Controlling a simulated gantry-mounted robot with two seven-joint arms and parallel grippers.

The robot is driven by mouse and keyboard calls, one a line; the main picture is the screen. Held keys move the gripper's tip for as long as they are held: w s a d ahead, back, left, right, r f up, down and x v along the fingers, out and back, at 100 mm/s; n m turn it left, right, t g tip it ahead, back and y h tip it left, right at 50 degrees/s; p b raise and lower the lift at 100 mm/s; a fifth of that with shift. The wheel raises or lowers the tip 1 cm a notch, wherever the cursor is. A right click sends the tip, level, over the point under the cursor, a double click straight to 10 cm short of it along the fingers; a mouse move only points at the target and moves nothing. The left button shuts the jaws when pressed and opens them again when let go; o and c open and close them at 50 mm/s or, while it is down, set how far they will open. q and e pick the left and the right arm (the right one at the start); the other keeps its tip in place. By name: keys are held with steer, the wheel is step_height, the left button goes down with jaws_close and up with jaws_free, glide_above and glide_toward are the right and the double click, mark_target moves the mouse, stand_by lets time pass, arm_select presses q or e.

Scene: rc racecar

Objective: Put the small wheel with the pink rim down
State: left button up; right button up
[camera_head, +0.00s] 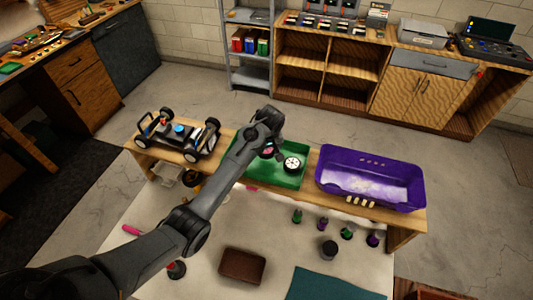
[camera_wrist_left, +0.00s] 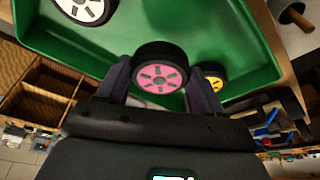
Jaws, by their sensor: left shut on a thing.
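The small wheel with the pink rim (camera_wrist_left: 160,77) is between the two fingers of my left gripper (camera_wrist_left: 160,80) in the left wrist view. The fingers are shut on its black tyre, over the green tray (camera_wrist_left: 110,45). I cannot tell whether the wheel touches the tray floor. In the head view, my left gripper (camera_head: 270,143) reaches over the left part of the green tray (camera_head: 290,180) and mostly hides the pink wheel (camera_head: 268,150). A white-rimmed wheel (camera_head: 292,163) lies in the tray, right of my gripper. My right gripper is not in view.
A yellow-rimmed wheel (camera_wrist_left: 213,83) is close beside the held wheel. The racecar chassis (camera_head: 180,133) stands left on the wooden shelf. A purple bin (camera_head: 370,180) stands right of the tray. Several small bottles (camera_head: 323,223) and a brown box (camera_head: 242,265) are on the front table.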

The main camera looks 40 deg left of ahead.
mark_target(267, 151)
arm_select(q)
step_height(267, 151, down, 3)
steer(key=shift+p, duration=0.65)
steer(key=shift+f, duration=0.4)
steer(key=shift+f, duration=0.15)
steer(key=o, duration=1)
steer(key=shift+r, duration=0.2)
steer(key=b+v, duration=0.3)
steer(key=v, duration=0.9)
steer(key=shift+b, duration=0.35)
